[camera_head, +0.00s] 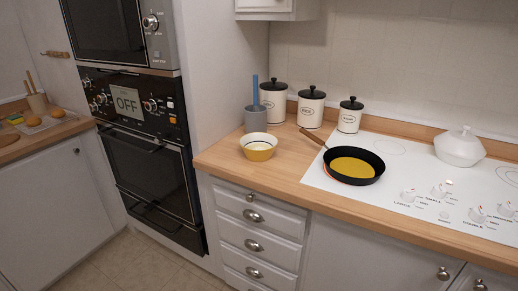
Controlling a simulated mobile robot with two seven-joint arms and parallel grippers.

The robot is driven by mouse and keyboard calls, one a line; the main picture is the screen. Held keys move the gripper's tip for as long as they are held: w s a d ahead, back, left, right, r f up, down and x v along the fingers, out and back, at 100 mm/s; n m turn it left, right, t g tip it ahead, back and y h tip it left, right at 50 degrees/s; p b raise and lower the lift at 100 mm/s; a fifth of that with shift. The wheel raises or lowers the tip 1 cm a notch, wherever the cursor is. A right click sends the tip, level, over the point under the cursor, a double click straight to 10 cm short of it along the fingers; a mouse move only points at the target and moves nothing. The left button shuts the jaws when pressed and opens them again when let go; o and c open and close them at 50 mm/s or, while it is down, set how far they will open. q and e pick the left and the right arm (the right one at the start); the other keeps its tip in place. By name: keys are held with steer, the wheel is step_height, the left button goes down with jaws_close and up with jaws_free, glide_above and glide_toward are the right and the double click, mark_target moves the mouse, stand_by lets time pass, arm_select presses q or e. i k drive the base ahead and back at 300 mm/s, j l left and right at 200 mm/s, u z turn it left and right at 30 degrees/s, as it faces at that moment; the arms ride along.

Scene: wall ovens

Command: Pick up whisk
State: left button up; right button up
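A blue upright handle (255,90) sticks out of a grey cup (257,118) on the wooden counter, beside the wall ovens. Its lower end is hidden inside the cup, so I cannot tell whether it is the whisk. No wire whisk head shows anywhere in view. Neither of my grippers is in view.
In front of the cup stands a yellow and white bowl (259,153). Three white canisters (311,112) with black lids stand behind. A black pan (368,178) with yellow contents and a white lidded pot (459,151) are on the white cooktop (400,208). The counter's front-left part is clear.

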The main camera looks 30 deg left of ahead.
mark_target(255, 77)
steer(key=i+j+u, duration=0.15)
steer(key=j, duration=0.3)
steer(key=j+u, duration=0.1)
steer(key=j, duration=0.3)
steer(key=i+j+u, duration=0.15)
steer(key=j, duration=0.25)
steer(key=i+j+u, duration=0.1)
steer(key=j, duration=0.3)
steer(key=i+j+u, duration=0.15)
steer(key=j, duration=0.25)
steer(key=i, duration=0.1)
